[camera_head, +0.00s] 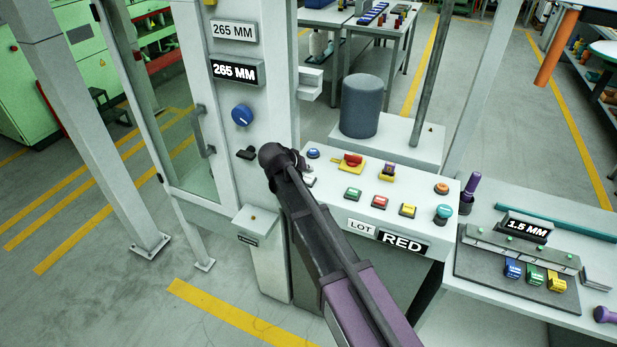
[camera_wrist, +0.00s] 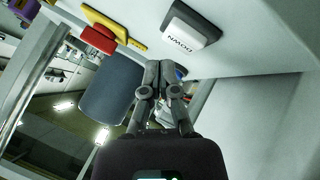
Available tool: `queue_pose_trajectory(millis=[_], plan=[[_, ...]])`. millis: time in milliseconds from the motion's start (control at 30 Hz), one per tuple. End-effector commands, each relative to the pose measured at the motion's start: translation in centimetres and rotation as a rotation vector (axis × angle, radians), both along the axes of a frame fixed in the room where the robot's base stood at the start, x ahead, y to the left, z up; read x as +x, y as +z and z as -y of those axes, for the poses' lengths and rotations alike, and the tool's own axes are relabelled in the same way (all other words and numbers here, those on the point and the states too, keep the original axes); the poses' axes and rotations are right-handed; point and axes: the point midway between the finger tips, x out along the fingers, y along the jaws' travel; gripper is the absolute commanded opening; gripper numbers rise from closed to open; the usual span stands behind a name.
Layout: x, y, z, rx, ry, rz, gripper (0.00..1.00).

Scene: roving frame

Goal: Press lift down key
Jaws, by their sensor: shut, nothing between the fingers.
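The lift down key (camera_wrist: 188,32) is a white key in a dark frame, and its lettering "DOWN" reads upside down in the wrist view. In the head view a white key (camera_head: 308,181) shows partly beside my arm's dark end, at the panel's left; its lettering cannot be read there. My gripper (camera_wrist: 165,68) is shut and empty. Its fingertips appear just below the key in the wrist view, in front of a blue button (camera_wrist: 182,73). I cannot tell whether they touch anything. In the head view my wrist mostly hides the gripper.
The control panel (camera_head: 338,205) also carries a blue button (camera_head: 313,153), a red switch on yellow (camera_head: 352,161) and several coloured keys. A glass-doored cabinet (camera_head: 245,110) with a blue knob (camera_head: 242,115) stands left. A grey cylinder (camera_head: 361,106) stands behind the panel.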

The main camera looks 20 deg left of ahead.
Motion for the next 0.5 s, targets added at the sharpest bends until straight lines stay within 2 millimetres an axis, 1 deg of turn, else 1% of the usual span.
queue_pose_trajectory(millis=[33,100,500], plan=[[0.0,0.6,0.0,0.000,0.000,0.000,0.00],[0.0,1.2,0.0,0.000,0.000,0.000,0.00],[0.0,4.0,0.0,0.000,0.000,0.000,0.00]])
